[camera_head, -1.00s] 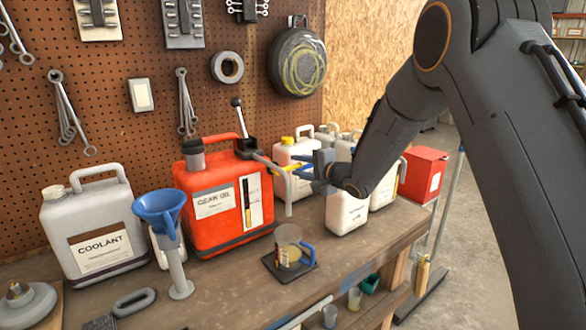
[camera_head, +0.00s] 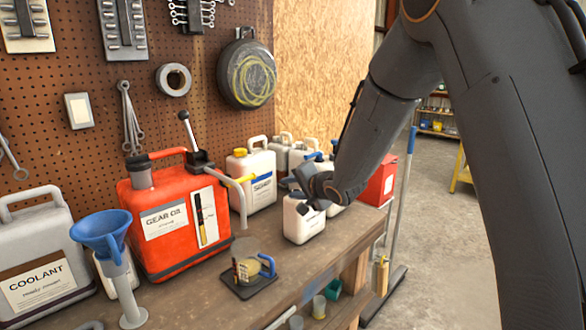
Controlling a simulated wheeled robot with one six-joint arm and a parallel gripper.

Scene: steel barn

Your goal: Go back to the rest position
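My gripper (camera_head: 302,190) is at the end of my dark arm, which reaches in from the upper right. In the picture it overlaps the top of a small white jug (camera_head: 304,221) on the workbench (camera_head: 335,244). Whether it touches the jug I cannot tell. The fingers are small, dark and partly hidden by the wrist, so their opening is unclear. I see nothing clearly held in them.
A red gear oil can (camera_head: 165,237) with a pump, a clear measuring jug (camera_head: 246,268) on a dark mat, a blue funnel (camera_head: 103,232) and a coolant jug (camera_head: 38,272) stand on the bench. Concrete floor (camera_head: 435,230) is open at the right.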

